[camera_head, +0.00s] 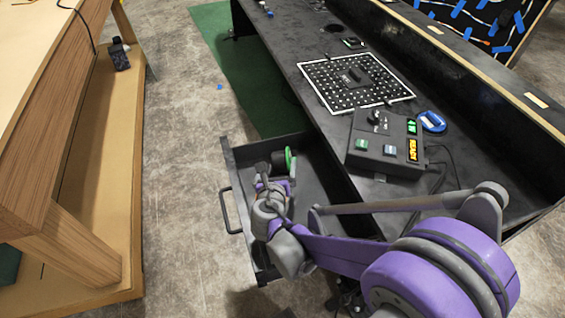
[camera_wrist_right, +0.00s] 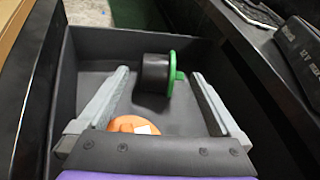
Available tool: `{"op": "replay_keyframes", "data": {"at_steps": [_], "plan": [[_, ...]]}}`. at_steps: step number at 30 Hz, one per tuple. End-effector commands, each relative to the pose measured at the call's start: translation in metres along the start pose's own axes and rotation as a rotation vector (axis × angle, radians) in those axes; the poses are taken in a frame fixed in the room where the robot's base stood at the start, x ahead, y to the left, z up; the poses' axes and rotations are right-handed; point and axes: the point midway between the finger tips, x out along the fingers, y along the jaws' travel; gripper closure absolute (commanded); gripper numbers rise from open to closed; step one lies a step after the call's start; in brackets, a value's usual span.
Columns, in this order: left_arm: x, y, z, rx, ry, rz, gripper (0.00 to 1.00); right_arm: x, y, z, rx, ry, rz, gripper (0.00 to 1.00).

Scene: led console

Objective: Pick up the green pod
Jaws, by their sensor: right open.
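The green pod, a black cylinder with a green disc at one end, lies on its side in the open drawer (camera_head: 232,158). It shows in the head view (camera_head: 289,160) and, near the drawer's far wall, in the right wrist view (camera_wrist_right: 157,74). My right gripper (camera_head: 276,182) is over the drawer, open and empty. In the right wrist view, the pod appears just beyond and between its two fingertips (camera_wrist_right: 160,75); I see no contact. My left gripper is not in view.
An orange round thing (camera_wrist_right: 130,124) lies in the drawer, partly hidden by my right gripper. The drawer walls stand close around. The black desk holds a button box (camera_head: 385,143), a dotted board (camera_head: 330,92) and a blue round thing (camera_head: 432,121). A wooden bench (camera_head: 60,130) stands left.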

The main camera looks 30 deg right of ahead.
Motion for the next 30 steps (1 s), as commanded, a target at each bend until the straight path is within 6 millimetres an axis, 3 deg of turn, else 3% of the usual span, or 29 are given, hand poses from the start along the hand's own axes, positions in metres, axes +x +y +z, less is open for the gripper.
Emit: {"op": "replay_keyframes", "data": {"at_steps": [3,11,18,26,27,30], "plan": [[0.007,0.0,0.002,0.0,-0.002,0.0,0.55,0.022,-0.001,-0.002,0.001,0.001,-0.004,0.0],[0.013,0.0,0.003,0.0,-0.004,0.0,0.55,0.045,0.0,-0.001,0.003,0.001,-0.002,0.0],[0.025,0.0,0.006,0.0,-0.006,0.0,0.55,0.081,0.001,-0.001,0.003,0.001,-0.003,0.0],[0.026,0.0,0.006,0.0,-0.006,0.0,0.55,0.088,0.001,0.0,0.003,0.001,-0.001,0.0],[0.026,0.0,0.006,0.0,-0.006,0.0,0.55,0.088,0.001,0.0,0.003,0.001,-0.001,0.02],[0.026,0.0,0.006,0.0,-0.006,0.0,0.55,0.087,0.001,0.0,0.003,0.001,-0.001,0.2]]}}
